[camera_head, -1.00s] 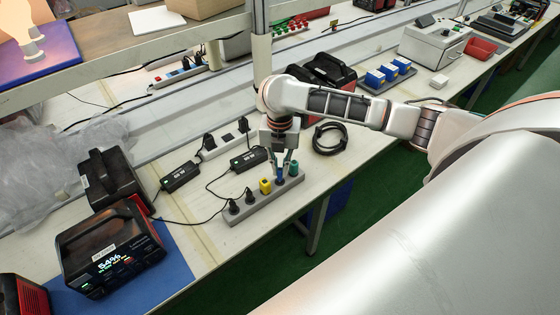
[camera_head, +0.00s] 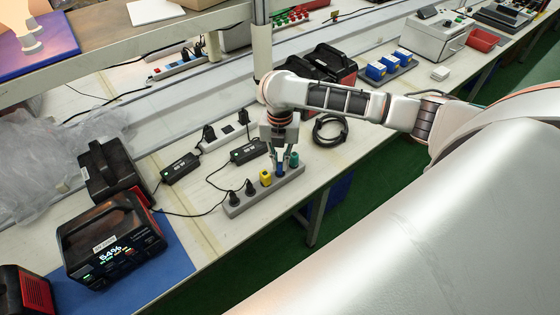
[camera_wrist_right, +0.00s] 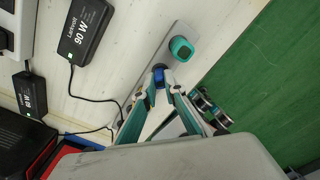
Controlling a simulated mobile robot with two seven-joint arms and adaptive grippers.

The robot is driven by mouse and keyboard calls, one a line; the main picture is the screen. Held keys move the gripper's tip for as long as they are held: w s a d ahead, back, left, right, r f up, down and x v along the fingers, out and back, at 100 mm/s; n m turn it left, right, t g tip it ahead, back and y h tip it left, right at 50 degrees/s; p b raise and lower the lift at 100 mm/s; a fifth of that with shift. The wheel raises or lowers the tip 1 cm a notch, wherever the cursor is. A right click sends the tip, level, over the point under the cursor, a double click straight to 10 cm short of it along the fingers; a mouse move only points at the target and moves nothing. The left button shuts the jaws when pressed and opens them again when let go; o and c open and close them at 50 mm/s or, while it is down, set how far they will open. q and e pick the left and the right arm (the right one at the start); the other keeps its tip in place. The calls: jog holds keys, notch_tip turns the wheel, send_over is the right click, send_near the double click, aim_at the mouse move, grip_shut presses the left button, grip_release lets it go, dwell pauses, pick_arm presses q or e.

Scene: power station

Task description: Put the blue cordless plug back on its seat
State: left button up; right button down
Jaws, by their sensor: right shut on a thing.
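The blue cordless plug (camera_head: 280,169) is upright at the grey power strip (camera_head: 264,199), between a yellow plug (camera_head: 265,178) and a green plug (camera_head: 294,160). My right gripper (camera_head: 282,160) points down from above and is shut on the blue plug. In the right wrist view, the blue plug (camera_wrist_right: 158,76) sits between the fingertips (camera_wrist_right: 162,88), close to the green plug (camera_wrist_right: 181,48). The fingers hide part of it, and I cannot tell whether it is fully down in its socket. My left gripper is not in view.
Black adapters (camera_head: 180,168) and a white socket strip (camera_head: 226,136) lie behind. A black power station (camera_head: 112,240) is at left. A coiled black cable (camera_head: 329,130) lies right. The table's front edge is close.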

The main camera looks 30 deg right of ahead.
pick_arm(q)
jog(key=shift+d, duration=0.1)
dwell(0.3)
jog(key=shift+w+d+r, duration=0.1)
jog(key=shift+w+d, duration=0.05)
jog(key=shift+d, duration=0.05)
pick_arm(e)
jog(key=c, duration=2)
grip_release()
jog(key=shift+r, duration=0.3)
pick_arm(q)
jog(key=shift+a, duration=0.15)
pick_arm(e)
notch_tip(320, 180, up, 11)
jog(key=shift+r, duration=0.15)
